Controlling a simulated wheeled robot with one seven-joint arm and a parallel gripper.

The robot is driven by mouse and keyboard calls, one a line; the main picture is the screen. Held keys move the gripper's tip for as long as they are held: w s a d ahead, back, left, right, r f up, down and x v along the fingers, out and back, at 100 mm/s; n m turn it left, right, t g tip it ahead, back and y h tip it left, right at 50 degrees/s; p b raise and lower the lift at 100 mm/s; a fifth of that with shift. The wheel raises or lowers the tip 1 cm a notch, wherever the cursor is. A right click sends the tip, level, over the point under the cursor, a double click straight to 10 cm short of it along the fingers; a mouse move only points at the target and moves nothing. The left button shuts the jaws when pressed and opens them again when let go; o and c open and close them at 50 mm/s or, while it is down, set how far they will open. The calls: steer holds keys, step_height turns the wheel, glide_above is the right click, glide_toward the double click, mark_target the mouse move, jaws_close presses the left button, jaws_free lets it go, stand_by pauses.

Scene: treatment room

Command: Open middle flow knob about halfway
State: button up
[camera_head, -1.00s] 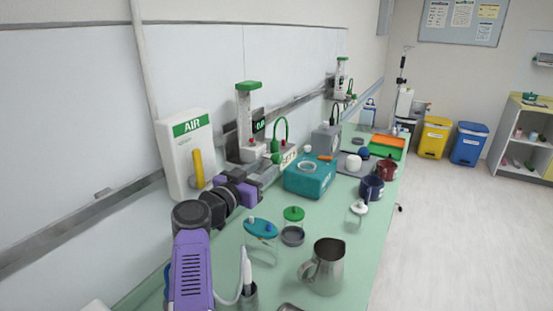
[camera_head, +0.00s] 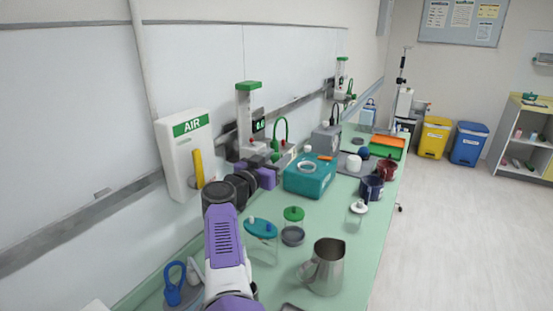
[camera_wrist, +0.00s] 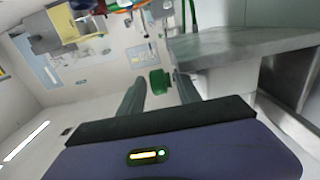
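The middle flowmeter (camera_head: 243,103) stands at the wall, a clear upright tube with a green cap and a small dark display beside it. In the wrist view a green knob (camera_wrist: 160,82) shows between and beyond my two fingertips. My gripper (camera_wrist: 160,90) is open, with a clear gap on both sides of the knob; I see no contact. In the head view my purple gripper body (camera_head: 262,175) is just below the flowmeter, and my fingertips and the knob are hard to make out there.
The AIR panel (camera_head: 187,155) with its yellow handle is left of my wrist. A teal box (camera_head: 310,178) is close on the right. A metal jug (camera_head: 325,266), a green-lidded jar (camera_head: 293,225) and mugs stand on the green counter. A second flowmeter (camera_head: 341,77) is farther back.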

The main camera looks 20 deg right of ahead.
jaws_close()
steer(key=shift+d+f+b, duration=0.15)
steer(key=shift+f+b, duration=0.2)
steer(key=shift+b, duration=0.4)
steer(key=shift+h+b, duration=0.6)
steer(key=shift+b, duration=0.15)
steer(key=shift+s+r+t, duration=0.1)
steer(key=shift+r+t, duration=0.05)
steer(key=shift+t, duration=0.25)
jaws_free()
steer(key=shift+r, duration=0.1)
